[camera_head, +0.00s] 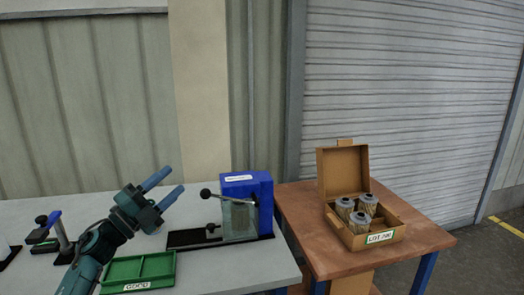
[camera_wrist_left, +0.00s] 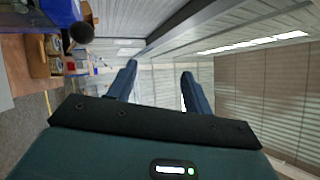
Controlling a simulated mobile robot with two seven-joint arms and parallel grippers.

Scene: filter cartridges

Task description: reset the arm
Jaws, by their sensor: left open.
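My left gripper (camera_head: 166,185) is raised above the grey table, between the green tray and the blue machine. Its two blue fingers are spread apart with nothing between them, and they point up and to the right. The fingers also show in the left wrist view (camera_wrist_left: 156,85), open and empty, with the wall and ceiling lights beyond them. My right gripper does not show in either view.
A green tray (camera_head: 171,264) labelled GOOD lies below the arm. A blue machine (camera_head: 262,190) with a lever stands right of it. An open cardboard box (camera_head: 332,222) with several filter cartridges (camera_head: 359,221) sits on the brown table (camera_head: 424,238). A small press (camera_head: 60,238) stands at left.

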